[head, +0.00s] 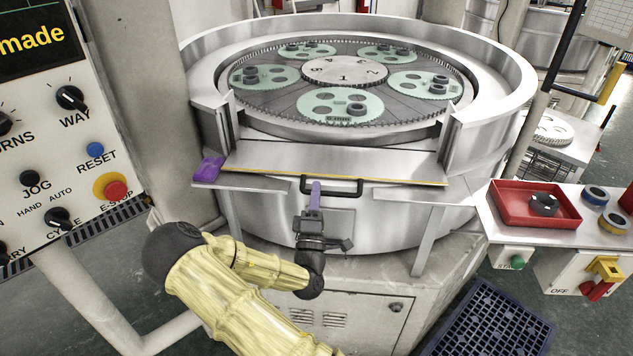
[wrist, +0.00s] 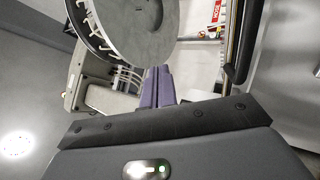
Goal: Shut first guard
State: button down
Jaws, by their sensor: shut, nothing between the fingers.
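The lapping machine's front guard is a steel panel (head: 400,168) with a yellow edge strip and a black bar handle (head: 348,187). It sits low between two upright posts, and the ring wall above it is open at the front. The toothed plate with green carriers (head: 345,105) shows through that gap. My gripper (head: 315,187), with purple fingers, is in front of the panel at the left part of the handle. In the head view the fingers overlap the handle; I cannot tell whether they touch it. In the wrist view my shut fingers (wrist: 157,85) hold nothing.
A control panel (head: 60,130) with a red stop button stands at the left. A purple block (head: 208,169) sits at the guard's left corner. A dark blue grate (head: 488,322) lies on the floor.

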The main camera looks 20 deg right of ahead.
jog(key=p+x, duration=0.5)
jog(key=x, duration=0.7)
jog(key=shift+d, duration=0.1)
dwell(1.2)
jog(key=b+v, duration=0.6)
jog(key=v, duration=1.1)
